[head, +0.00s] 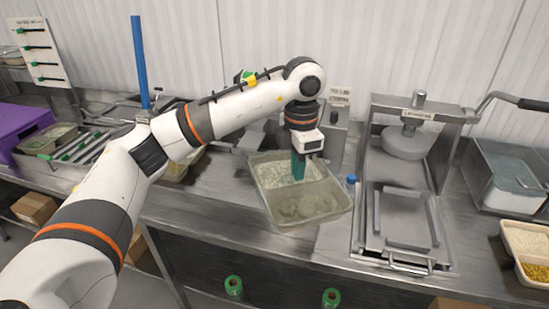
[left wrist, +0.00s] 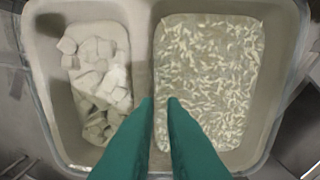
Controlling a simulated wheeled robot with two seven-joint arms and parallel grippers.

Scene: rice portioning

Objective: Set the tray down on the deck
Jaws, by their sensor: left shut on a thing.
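A pale translucent tray (head: 312,222) with two compartments is in the middle of the head view. My left gripper (head: 298,178) comes down from above with its green fingers shut on the tray's divider. In the left wrist view the fingers (left wrist: 160,103) pinch the divider (left wrist: 141,45). The left compartment there holds pale chunks (left wrist: 100,80) and the right one holds white rice-like grains (left wrist: 205,70). The tray's near part reaches over the front edge of the steel counter (head: 215,205). I cannot tell its exact height above the counter. My right gripper is not in view.
A steel press-like machine (head: 400,215) with a flat bed stands just right of the tray. A small blue-capped item (head: 351,179) sits between them. A clear bin (head: 510,180) stands far right, with a tray of yellow food (head: 535,272) in front. A blue pole (head: 139,62) rises at left.

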